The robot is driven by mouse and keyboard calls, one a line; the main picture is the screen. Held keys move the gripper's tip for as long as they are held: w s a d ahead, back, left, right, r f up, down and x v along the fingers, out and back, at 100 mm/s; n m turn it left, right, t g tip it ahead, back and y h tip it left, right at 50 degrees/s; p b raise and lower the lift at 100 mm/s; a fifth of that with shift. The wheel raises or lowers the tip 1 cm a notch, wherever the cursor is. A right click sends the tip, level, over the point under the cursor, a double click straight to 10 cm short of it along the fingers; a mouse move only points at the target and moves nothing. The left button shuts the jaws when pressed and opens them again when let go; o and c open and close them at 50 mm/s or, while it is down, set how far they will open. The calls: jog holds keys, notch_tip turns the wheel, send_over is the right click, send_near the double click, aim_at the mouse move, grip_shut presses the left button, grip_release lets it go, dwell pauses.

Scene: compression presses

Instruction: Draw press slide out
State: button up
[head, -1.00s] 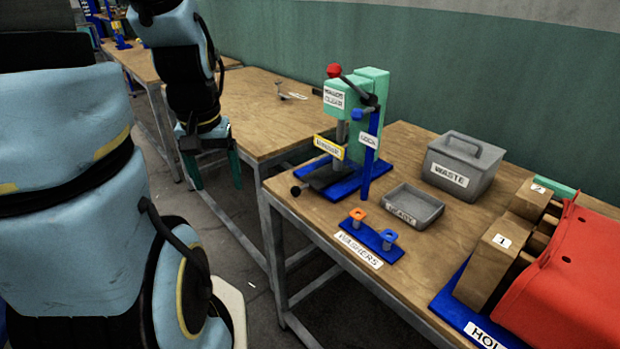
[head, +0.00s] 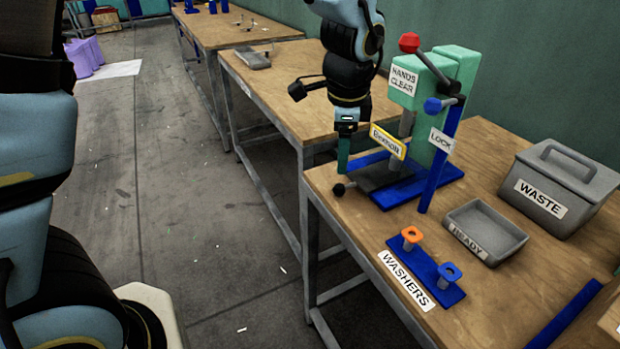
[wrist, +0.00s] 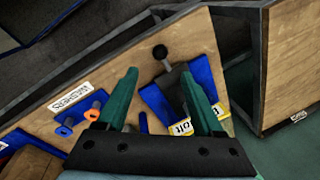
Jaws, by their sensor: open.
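The press (head: 440,95) is a green column on a blue base, with a red-knobbed lever and a "HANDS CLEAR" label. Its dark slide (head: 376,178) lies low on the base and ends in a black ball knob (head: 339,189) at the table's edge. In the wrist view the knob (wrist: 160,52) and slide (wrist: 174,82) show between and beyond my fingers. My gripper (head: 344,152) points down near the knob, apart from it as far as I can tell. In the wrist view my gripper (wrist: 159,74) is open and empty. A yellow-framed label (head: 388,141) stands above the slide.
A blue "LOCK" post (head: 440,155) with a blue-knobbed lever stands beside the press. A grey "READY" tray (head: 487,232), a "WASTE" bin (head: 558,188) and a blue washer stand (head: 426,275) share the table. Open floor (head: 220,240) lies left of it.

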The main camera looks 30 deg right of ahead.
aim_at(340, 186)
jog(key=f, duration=0.3)
jog(key=w+d+f+p, duration=0.1)
jog(key=f, duration=0.3)
jog(key=f+p, duration=0.1)
jog(key=f, duration=0.2)
jog(key=shift+w+d+f, duration=0.2)
jog(key=shift+w+f, duration=0.1)
jog(key=shift+f, duration=0.05)
jog(key=shift+c, duration=0.4)
grip_shut()
dwell(0.7)
